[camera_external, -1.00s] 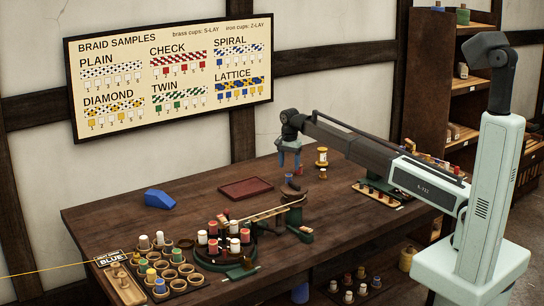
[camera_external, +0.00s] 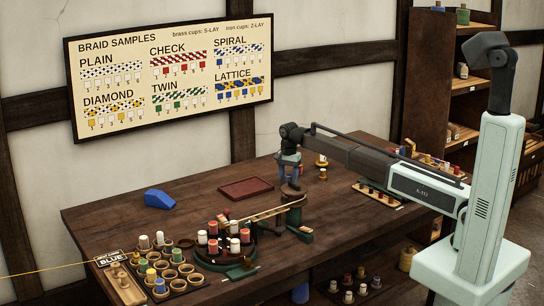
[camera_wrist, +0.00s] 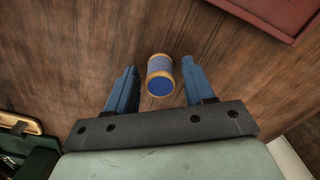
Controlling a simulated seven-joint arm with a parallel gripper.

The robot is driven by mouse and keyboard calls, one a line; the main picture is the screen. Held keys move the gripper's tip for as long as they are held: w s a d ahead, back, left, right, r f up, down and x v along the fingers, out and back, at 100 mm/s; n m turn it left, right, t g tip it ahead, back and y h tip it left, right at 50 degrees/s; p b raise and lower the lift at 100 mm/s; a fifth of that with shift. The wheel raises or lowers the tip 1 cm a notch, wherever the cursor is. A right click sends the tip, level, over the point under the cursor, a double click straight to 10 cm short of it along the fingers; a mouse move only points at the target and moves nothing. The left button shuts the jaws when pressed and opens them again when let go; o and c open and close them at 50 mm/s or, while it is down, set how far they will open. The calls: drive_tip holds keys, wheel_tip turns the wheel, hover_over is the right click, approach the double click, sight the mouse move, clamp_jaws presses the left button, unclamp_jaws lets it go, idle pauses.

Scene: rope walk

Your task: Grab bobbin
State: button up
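A bobbin (camera_wrist: 160,78) with blue thread and tan rims shows in the wrist view, over the brown wood of the table. It appears between the fingertips of my gripper (camera_wrist: 159,72), with a gap on each side. The fingers are blue, spread apart and empty. In the external view my gripper (camera_external: 291,182) points down, low over the table, just behind the dark post of the braiding stand. I cannot make out the blue bobbin there; the gripper or the post hides it.
A dark red tray (camera_external: 246,188) lies left of my gripper. The post (camera_external: 291,208) and a wooden bar (camera_external: 262,216) stand in front. A round green carrier with red and white bobbins (camera_external: 223,241) is at the front left.

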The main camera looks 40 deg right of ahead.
drive_tip(key=c, duration=0.9)
drive_tip(key=shift+r, duration=0.1)
